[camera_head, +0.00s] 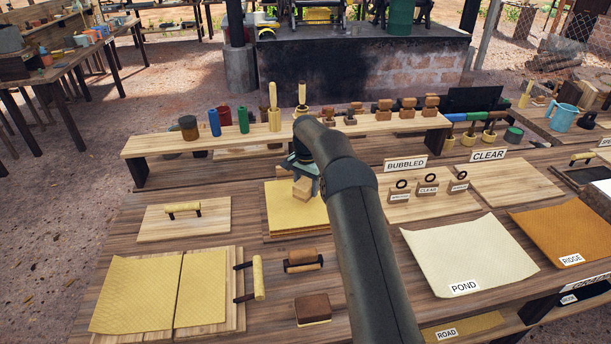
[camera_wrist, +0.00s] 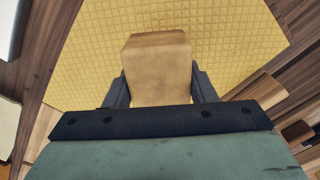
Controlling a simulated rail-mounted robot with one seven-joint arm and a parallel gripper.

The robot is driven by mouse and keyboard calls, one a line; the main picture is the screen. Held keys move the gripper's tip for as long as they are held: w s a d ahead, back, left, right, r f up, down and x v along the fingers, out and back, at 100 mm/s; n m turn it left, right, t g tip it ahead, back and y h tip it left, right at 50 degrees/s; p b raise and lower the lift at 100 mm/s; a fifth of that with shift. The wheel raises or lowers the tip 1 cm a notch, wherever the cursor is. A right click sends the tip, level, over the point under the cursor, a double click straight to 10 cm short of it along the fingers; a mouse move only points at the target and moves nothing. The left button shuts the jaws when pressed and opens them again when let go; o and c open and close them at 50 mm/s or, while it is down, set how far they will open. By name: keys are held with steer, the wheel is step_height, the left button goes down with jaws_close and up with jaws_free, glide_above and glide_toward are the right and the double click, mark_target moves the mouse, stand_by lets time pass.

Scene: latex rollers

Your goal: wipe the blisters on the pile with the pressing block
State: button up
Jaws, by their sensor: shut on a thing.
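The pile (camera_head: 277,218) is a stack of yellow, quilted-textured sheets on the bench, left of my arm; its top sheet fills much of the wrist view (camera_wrist: 235,35). My gripper (camera_wrist: 160,88) is shut on a plain tan wooden block, the pressing block (camera_wrist: 157,62), which also shows in the head view (camera_head: 302,188). The block is over the top sheet; whether it touches the sheet I cannot tell. No blisters can be made out on the visible part of the sheet. My arm hides the pile's right side in the head view.
A raised shelf (camera_head: 165,146) with rollers and stamps runs behind the pile. BUBBLED (camera_head: 406,164) and CLEAR (camera_head: 488,154) signs stand right. A handled block (camera_head: 303,260) and a brown block (camera_head: 313,309) lie in front. A cream POND sheet (camera_head: 468,252) lies right of my arm.

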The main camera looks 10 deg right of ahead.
steer(key=shift+a+r+p, duration=0.1)
steer(key=shift+r+p, duration=1.25)
steer(key=shift+r, duration=1.2)
